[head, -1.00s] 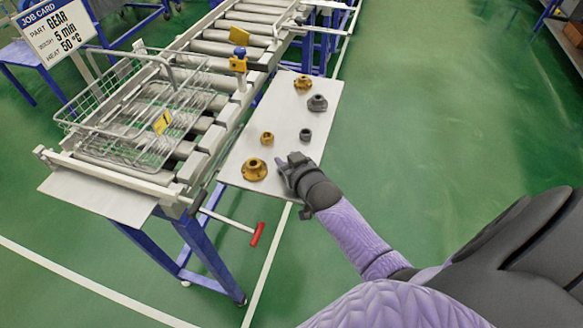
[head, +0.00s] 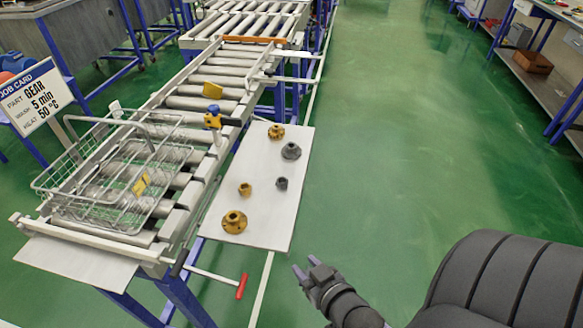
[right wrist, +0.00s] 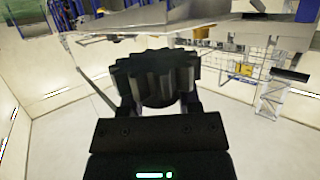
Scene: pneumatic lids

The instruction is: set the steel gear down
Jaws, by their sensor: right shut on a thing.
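My right gripper (head: 312,272) is at the lower middle of the head view, over the green floor, to the right of the front end of the white side board (head: 270,228) and apart from it in the picture. In the right wrist view, its fingers (right wrist: 158,100) are shut on a dark toothed gear (right wrist: 158,76). The gear looks nearly black there, and I cannot make it out in the head view. My left gripper is not in view.
The board bears brass parts (head: 234,222) and grey parts (head: 290,151); its right-hand strip is bare. A wire basket (head: 100,205) with a yellow tag sits on the roller conveyor (head: 205,105). A red-ended handle (head: 241,287) sticks out below. A job card (head: 35,95) stands left.

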